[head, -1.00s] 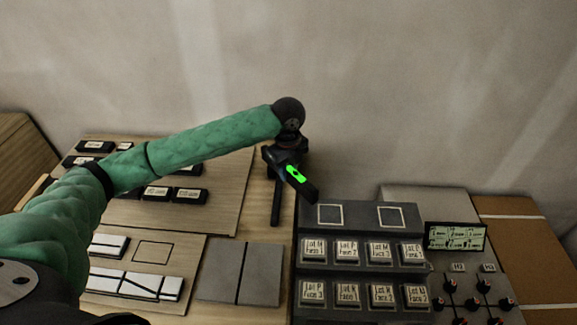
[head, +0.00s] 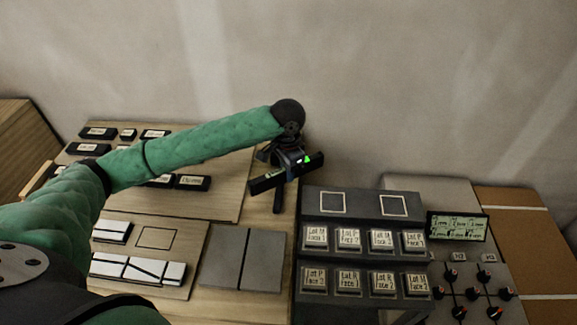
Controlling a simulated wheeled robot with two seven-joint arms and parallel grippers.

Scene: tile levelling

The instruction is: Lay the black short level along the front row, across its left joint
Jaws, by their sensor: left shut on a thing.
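My left gripper (head: 286,163) is shut on the black short level (head: 268,182), which has a bright green patch near its right end. The level is held up near the back wall, its right end higher in the picture. The front row of white tiles (head: 115,262) lies on a wooden board at the lower left, with dark joints between the tiles. The left joint (head: 126,267) is bare. The gripper is well to the right of the row and farther back. My right gripper is not in view.
Two grey slabs (head: 225,257) lie right of the tile board (head: 185,238). A dark rack (head: 362,255) of labelled blocks stands further right, beside a display (head: 457,228). A dark bar (head: 277,202) shows below the gripper. Black labelled pieces (head: 98,133) lie at the back left.

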